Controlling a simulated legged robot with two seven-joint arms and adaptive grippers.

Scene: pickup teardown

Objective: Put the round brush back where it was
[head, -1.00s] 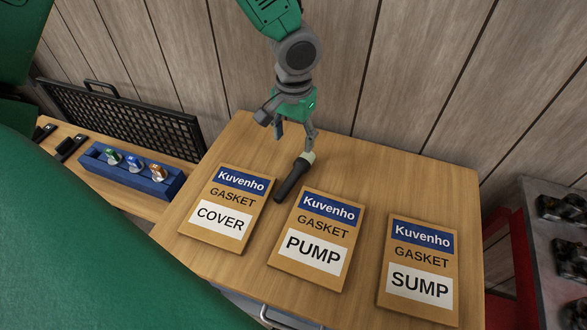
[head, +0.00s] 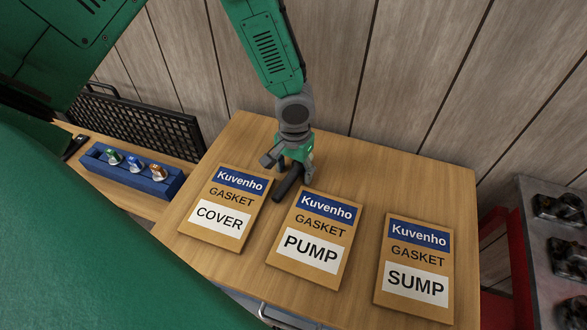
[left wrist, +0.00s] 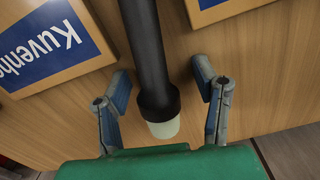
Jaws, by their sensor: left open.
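The round brush (head: 286,190) is a black-handled tool lying on the wooden tabletop, between the COVER and PUMP gasket packs. In the left wrist view the brush (left wrist: 150,50) shows its long dark handle and a pale tip at the near end. My left gripper (head: 294,176) is over the tip end of the brush and hides that end in the head view. Its fingers (left wrist: 162,80) are open, one on each side of the brush, with gaps showing between them and the handle. My right gripper is not in view.
The COVER pack (head: 226,208), PUMP pack (head: 315,238) and SUMP pack (head: 415,268) lie flat on the tabletop (head: 420,185). A blue holder (head: 155,184) with several small round items stands at left. A black mesh panel (head: 130,118) and the plank wall are behind.

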